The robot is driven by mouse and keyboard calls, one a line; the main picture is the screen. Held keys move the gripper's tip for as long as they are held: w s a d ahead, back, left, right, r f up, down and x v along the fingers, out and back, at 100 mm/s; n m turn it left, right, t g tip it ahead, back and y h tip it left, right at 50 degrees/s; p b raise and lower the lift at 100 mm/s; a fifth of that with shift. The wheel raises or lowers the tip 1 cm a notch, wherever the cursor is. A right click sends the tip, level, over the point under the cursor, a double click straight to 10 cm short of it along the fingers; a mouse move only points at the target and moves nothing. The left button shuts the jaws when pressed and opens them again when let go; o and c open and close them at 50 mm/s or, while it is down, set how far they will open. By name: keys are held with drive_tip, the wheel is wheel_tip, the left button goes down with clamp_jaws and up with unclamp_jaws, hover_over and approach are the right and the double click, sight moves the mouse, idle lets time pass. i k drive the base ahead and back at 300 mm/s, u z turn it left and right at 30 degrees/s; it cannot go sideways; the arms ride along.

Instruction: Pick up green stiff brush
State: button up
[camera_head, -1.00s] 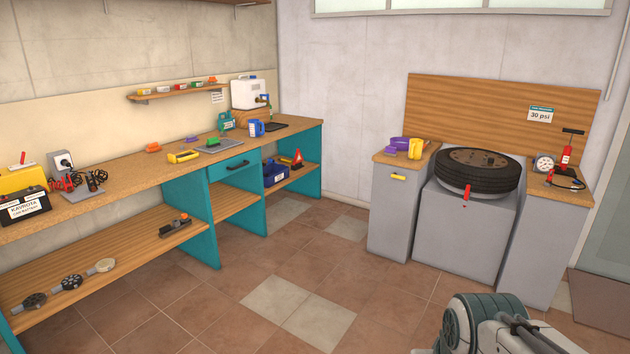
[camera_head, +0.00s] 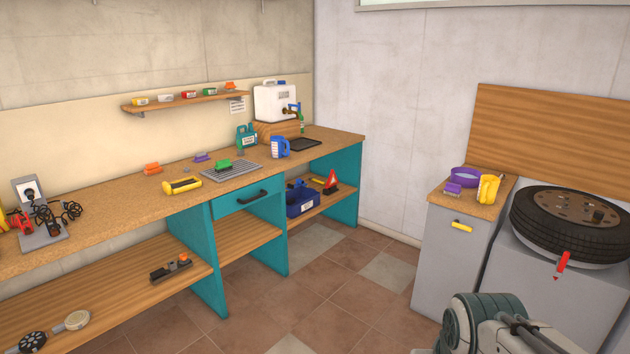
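A small green brush (camera_head: 223,165) lies on a grey slotted tray (camera_head: 245,174) on the wooden workbench, above the teal drawer. Its bristles are too small to make out. An orange brush-like piece (camera_head: 152,168) and a purple one (camera_head: 201,157) lie farther back on the bench. Part of my arm shows at the bottom right, well short of the bench. My gripper's fingers are not in view.
A yellow-handled tool (camera_head: 182,186) lies left of the tray, and a blue jug (camera_head: 280,147) stands to its right. A grey cabinet (camera_head: 450,260) and a tyre (camera_head: 575,222) stand at right. The tiled floor (camera_head: 340,290) before the bench is clear.

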sight(222, 167)
drive_tip(key=u, duration=0.25)
drive_tip(key=i, duration=2.1)
drive_tip(key=u, duration=0.6)
drive_tip(key=i, duration=1.8)
drive_tip(key=u, duration=0.25)
drive_tip(key=i, duration=0.8)
drive_tip(key=u, duration=0.15)
